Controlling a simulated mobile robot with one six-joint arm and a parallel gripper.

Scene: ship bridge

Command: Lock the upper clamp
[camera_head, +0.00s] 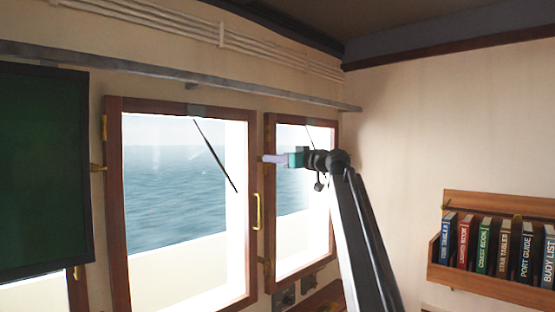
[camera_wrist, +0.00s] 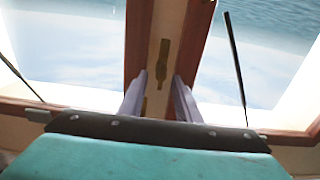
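My gripper (camera_head: 270,159) is at the post between the two wood-framed windows in the head view, its pale fingers pointing left. In the wrist view my gripper (camera_wrist: 158,100) has its two fingers apart, with nothing between the tips. A brass fitting (camera_wrist: 162,60) that looks like the upper clamp lies lengthwise along the post, beyond the fingertips and roughly in line with the gap. The gripper appears to hide it in the head view. A lower brass clamp (camera_head: 265,262) shows beside the right window frame.
A yellow handle (camera_head: 258,210) is on the left window's frame, below my gripper. The left window (camera_head: 170,230) and right window (camera_head: 300,235) flank the post. A dark screen (camera_head: 42,170) hangs at left. A bookshelf (camera_head: 490,286) is on the right wall.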

